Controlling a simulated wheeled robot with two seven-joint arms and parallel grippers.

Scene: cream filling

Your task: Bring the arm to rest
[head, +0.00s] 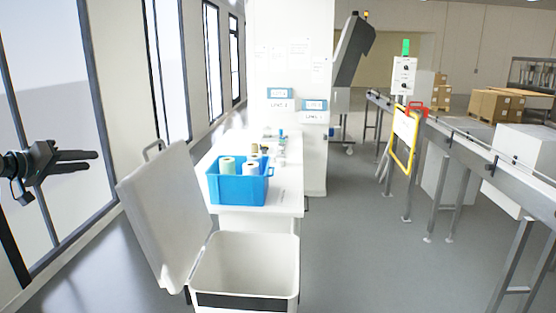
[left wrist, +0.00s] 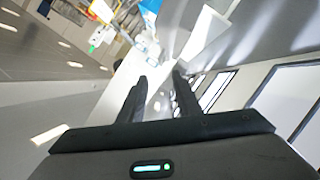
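My left gripper (head: 92,161) is at the far left of the head view, held in the air in front of the windows. Its dark fingers point to the right. In the left wrist view, the two fingers (left wrist: 160,76) stand apart with a gap and nothing between them. The gripper touches nothing. My right gripper is in neither view.
A white bin (head: 245,265) with its lid (head: 165,215) raised stands in front. Behind it, a white table (head: 290,200) carries a blue crate (head: 238,190) with rolls. A conveyor (head: 480,155) runs along the right. Grey floor between is clear.

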